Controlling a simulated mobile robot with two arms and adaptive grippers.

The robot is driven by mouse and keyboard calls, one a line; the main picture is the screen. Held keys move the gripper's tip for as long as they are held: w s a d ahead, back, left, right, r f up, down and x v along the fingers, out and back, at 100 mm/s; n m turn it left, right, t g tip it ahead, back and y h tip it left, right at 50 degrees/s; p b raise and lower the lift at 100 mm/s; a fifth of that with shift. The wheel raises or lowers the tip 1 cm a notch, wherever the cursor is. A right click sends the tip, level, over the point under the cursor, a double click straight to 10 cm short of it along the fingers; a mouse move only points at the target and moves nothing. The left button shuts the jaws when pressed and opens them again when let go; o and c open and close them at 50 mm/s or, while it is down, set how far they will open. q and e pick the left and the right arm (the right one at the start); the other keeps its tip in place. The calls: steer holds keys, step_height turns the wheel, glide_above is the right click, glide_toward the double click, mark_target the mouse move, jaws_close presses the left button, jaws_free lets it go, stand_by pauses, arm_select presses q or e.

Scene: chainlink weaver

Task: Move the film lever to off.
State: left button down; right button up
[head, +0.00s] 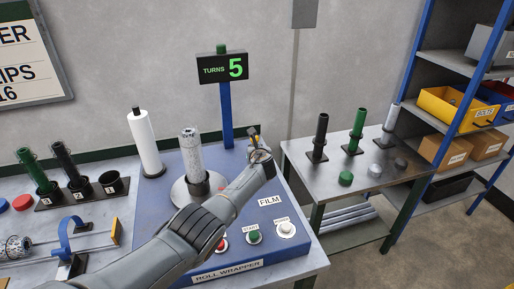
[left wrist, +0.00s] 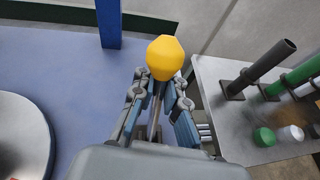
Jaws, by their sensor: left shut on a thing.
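The film lever has a yellow knob (left wrist: 165,58) on a thin metal shaft. In the left wrist view the knob stands above my left gripper (left wrist: 158,92), whose fingers are shut around the shaft just below it. In the head view my left gripper (head: 258,153) is at the right rear of the blue roll wrapper (head: 291,256), with only a little yellow (head: 253,134) of the lever showing. The lever's base and any on or off marks are hidden by the gripper and arm. A FILM label (head: 269,200) is on the wrapper in front. My right gripper is in neither view.
A wrapped roll (head: 190,153) stands upright on the wrapper's turntable, left of my gripper. A display (head: 222,69) reads TURNS 5 on a blue post behind. Red, green and white buttons sit in front. A side table (head: 350,200) with three upright tubes stands to the right.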

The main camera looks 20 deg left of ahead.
arm_select(q)
steer(key=shift+w+a+r, duration=0.35)
steer(key=shift+a+r, duration=0.05)
steer(key=shift+r, duration=0.05)
stand_by(1.0)
steer(key=c, duration=1.3)
jaws_free()
steer(key=shift+c, duration=0.2)
steer(key=shift+o, duration=0.7)
steer(key=shift+s+a+f, duration=0.1)
steer(key=shift+a, duration=0.05)
steer(key=shift+s, duration=0.15)
steer(key=shift+d+f, duration=0.2)
steer(key=shift+d, duration=0.2)
steer(key=shift+s+d+r, duration=0.1)
steer(key=shift+s+d, duration=0.2)
steer(key=a+r+v, duration=0.1)
steer(key=v, duration=1)
